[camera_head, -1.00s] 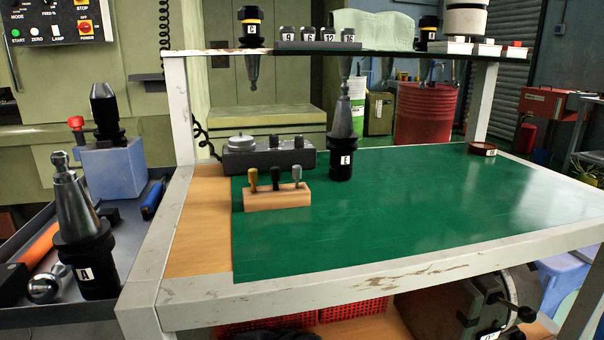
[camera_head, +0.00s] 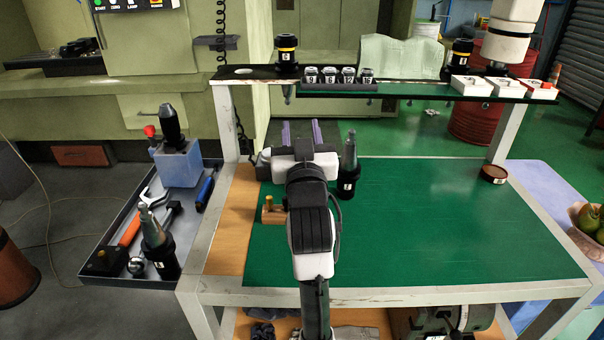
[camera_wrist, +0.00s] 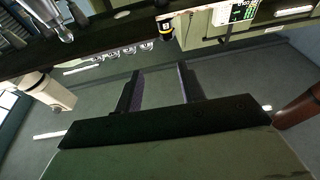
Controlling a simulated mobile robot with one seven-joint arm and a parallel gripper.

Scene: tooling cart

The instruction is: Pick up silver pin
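The wooden pin block (camera_head: 272,215) sits on the left of the green mat. Its gold pin (camera_head: 268,203) shows at the left end. My arm covers the rest of the block, so the silver pin is hidden in the head view, and I cannot make it out in the wrist view. My gripper (camera_head: 301,124) reaches over the back of the mat, beyond the block, with its two purple-lined fingers apart. In the wrist view my gripper (camera_wrist: 158,72) is open, with nothing between the fingers.
A black tool holder with a grey cone (camera_head: 348,170) stands upright just right of my gripper. The raised shelf (camera_head: 420,88) with collets and white boxes spans the back.

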